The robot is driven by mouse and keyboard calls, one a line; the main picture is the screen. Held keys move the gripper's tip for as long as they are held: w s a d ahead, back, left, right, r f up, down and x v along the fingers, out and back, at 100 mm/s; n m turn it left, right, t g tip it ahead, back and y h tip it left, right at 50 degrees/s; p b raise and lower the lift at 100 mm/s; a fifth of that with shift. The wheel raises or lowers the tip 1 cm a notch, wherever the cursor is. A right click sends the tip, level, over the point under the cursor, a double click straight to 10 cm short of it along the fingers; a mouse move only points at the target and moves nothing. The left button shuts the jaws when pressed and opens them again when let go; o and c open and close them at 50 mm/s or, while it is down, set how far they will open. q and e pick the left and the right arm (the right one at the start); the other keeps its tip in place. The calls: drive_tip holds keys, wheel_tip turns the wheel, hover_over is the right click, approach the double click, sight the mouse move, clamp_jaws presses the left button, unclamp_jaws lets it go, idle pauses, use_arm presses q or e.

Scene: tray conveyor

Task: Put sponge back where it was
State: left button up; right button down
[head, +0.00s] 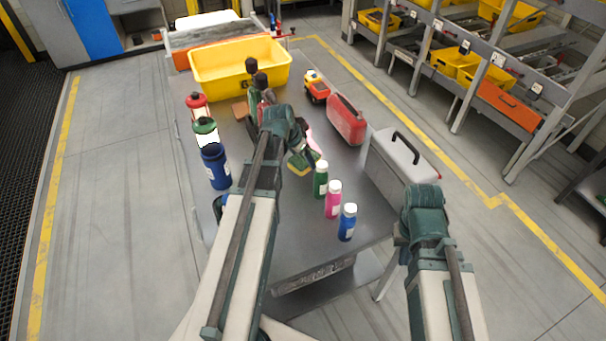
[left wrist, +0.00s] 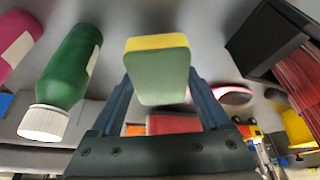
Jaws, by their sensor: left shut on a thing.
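The sponge (head: 299,169), green with a yellow layer, is at my left gripper (head: 304,157), over the middle of the grey table. In the left wrist view the sponge (left wrist: 158,75) sits between the two blue-grey fingers of my left gripper (left wrist: 161,92), which are shut on it. Whether the sponge touches the tabletop is hard to tell. My right arm comes in at the lower right of the head view, beside the table; its fingers are not visible.
Green (head: 320,180), pink (head: 333,200) and blue (head: 347,222) bottles stand right of the sponge. A red canister (head: 346,120), toy truck (head: 316,87) and grey case (head: 402,158) lie along the right side. A yellow bin (head: 240,68) is at the back; lanterns (head: 206,133) and a blue jar (head: 215,167) stand left.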

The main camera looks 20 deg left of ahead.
use_arm(q)
drive_tip(key=shift+f, duration=0.2)
wheel_tip(320, 180, down, 4)
drive_tip(key=b, duration=0.3)
drive_tip(key=shift+r+b, duration=0.15)
drive_tip(key=shift+b, duration=0.15)
drive_tip(key=shift+f, duration=0.2)
drive_tip(key=o, duration=1)
drive_tip(key=shift+o, duration=0.2)
drive_tip(key=shift+r, duration=0.1)
